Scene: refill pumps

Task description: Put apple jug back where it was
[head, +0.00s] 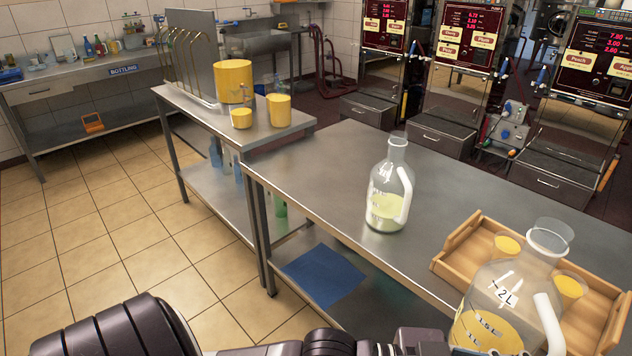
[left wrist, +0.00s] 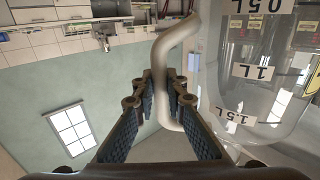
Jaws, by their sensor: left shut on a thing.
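A large clear jug (head: 500,290) with 2L and 1.5L marks and a white handle (head: 548,322) fills the lower right of the head view. Yellow shows inside it; its base is cut off. In the left wrist view a jug (left wrist: 250,100) appears upside down with volume marks. My left gripper (left wrist: 163,88) is shut on its pale handle (left wrist: 171,60). The fingers are below the head view's edge. Another jug (head: 390,210) with pale yellow-green liquid stands upright on the steel table. I cannot read which jug is apple. My right gripper is not in view.
A wooden tray (head: 455,240) with small yellow-filled cups lies beside and behind the large jug on the steel table (head: 330,165). Clear tabletop surrounds the standing jug. Dispensers (head: 464,50) line the back. Yellow containers (head: 234,80) stand on the left table.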

